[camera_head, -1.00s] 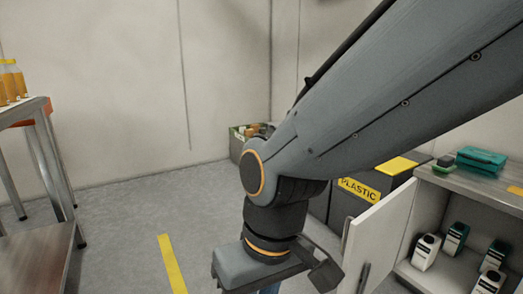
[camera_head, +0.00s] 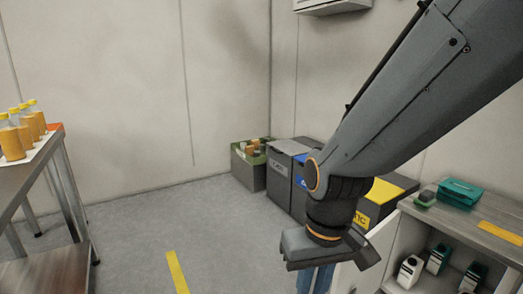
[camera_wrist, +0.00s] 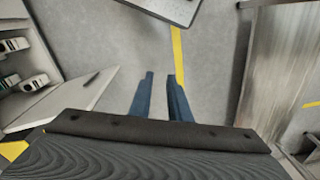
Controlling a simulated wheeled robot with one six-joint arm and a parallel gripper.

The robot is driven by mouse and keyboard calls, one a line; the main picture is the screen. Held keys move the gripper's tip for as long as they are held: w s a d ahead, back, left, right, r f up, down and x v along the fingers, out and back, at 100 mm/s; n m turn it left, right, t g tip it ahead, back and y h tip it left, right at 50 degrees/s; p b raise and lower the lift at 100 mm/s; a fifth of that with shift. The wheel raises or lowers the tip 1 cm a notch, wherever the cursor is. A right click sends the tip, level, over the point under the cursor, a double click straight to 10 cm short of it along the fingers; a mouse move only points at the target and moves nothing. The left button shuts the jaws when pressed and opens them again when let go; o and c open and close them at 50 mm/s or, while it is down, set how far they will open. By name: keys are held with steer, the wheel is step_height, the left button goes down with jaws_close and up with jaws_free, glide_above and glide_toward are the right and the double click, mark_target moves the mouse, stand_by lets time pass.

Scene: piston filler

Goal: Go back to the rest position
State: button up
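The fingers hold nothing. In the head view my gripper (camera_head: 316,280) points down below my wrist, beside the open white cabinet door (camera_head: 375,254). The fingertips are cut off by the lower edge of that view. In the wrist view the door (camera_wrist: 66,100) lies to the left of the fingers.
A cabinet (camera_head: 470,217) with bottles inside stands at the right, its door swung out. Bins, including a yellow-lidded one (camera_head: 386,190), line the back wall beside a green crate (camera_head: 247,169). A table (camera_head: 38,163) with orange bottles (camera_head: 12,142) stands left. The middle floor is clear.

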steer(key=s+d+r+m+p, duration=0.2)
steer(key=d+r+p, duration=0.8)
steer(key=r+p, duration=0.2)
steer(key=shift+s+m+h+p, duration=0.15)
steer(key=shift+m+h+p, duration=0.2)
steer(key=shift+p, duration=0.55)
steer(key=shift+f, duration=0.1)
